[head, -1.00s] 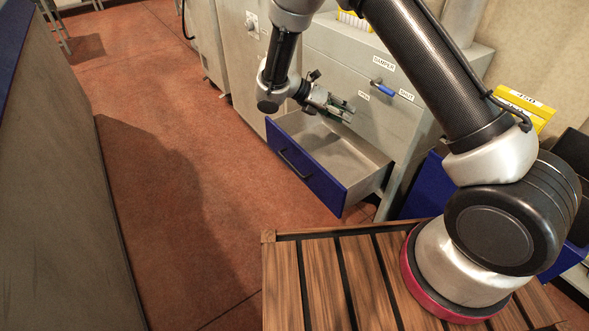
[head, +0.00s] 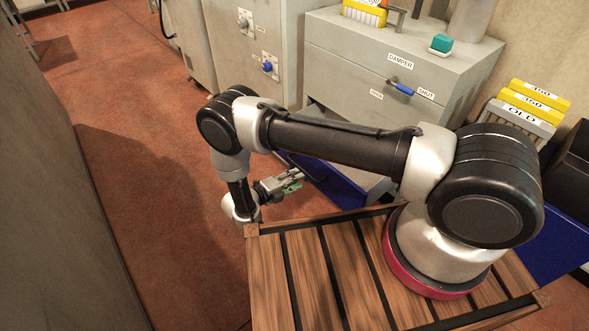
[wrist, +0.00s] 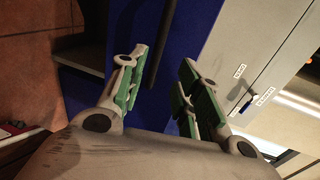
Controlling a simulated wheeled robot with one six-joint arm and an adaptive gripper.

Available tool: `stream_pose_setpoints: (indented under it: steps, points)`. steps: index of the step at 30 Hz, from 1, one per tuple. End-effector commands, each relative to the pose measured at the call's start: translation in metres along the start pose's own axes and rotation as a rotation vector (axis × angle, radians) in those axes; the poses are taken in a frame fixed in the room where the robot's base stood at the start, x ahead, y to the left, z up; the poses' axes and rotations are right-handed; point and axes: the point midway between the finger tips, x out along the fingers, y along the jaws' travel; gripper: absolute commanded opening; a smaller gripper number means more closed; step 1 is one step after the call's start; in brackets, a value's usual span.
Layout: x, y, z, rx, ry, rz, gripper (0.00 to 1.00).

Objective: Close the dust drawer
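The dust drawer's blue front (head: 340,187) shows below my arm in the head view, at the foot of the grey cabinet (head: 350,62). The drawer seems to stand out from the cabinet; my arm hides most of it. My gripper (head: 292,181) is low in front of the drawer, at the near side of its blue front. In the wrist view the blue front (wrist: 178,65) fills the space behind my open gripper (wrist: 160,75), with the dark handle (wrist: 166,30) beyond the fingertips. The green-padded fingers are apart with nothing between them. Contact with the front cannot be told.
A damper lever with a blue grip (head: 404,89) is on the cabinet front. The red floor (head: 130,130) at left is clear.

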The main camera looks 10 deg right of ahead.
Motion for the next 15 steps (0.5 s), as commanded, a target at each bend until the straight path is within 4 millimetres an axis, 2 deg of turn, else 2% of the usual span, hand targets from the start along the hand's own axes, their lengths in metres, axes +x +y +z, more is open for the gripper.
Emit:
stream_pose_setpoints:
  steps: [4, 7, 15]
  points:
    - [0.002, 0.006, -0.003, -0.02, -0.01, -0.005, 0.34]
    - [0.01, 0.006, -0.003, -0.023, -0.01, -0.006, 0.34]
    - [0.055, 0.006, -0.003, -0.021, -0.008, -0.005, 0.34]
